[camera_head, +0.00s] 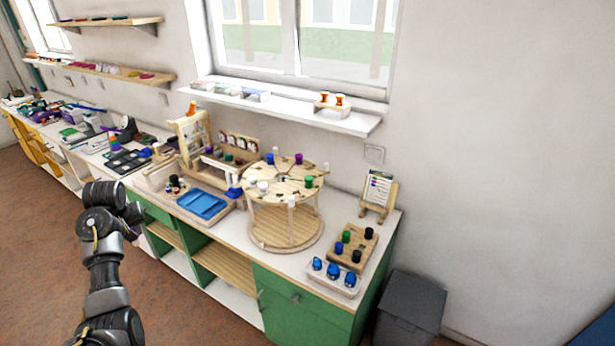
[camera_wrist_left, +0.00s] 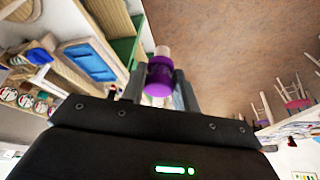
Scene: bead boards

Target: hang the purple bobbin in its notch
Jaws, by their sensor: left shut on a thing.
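My left gripper (camera_wrist_left: 158,85) is shut on a purple bobbin (camera_wrist_left: 159,76) with a pale end, seen in the left wrist view between the two fingers. In the head view my left gripper (camera_head: 134,228) is in front of the counter, over the floor side and left of the round wooden stand; the held bobbin is mostly hidden there. The round stand (camera_head: 285,232) has a segmented top with white, green, blue and purple bobbins around its rim. I cannot tell which notch belongs to the held bobbin. My right gripper is not in view.
A blue tray (camera_head: 203,204) lies left of the stand, near a wooden rack (camera_head: 190,138). A wooden block (camera_head: 355,247) with dark and green pieces, a clear tray of blue pieces (camera_head: 334,277) and a card on an easel (camera_head: 378,190) stand to the right.

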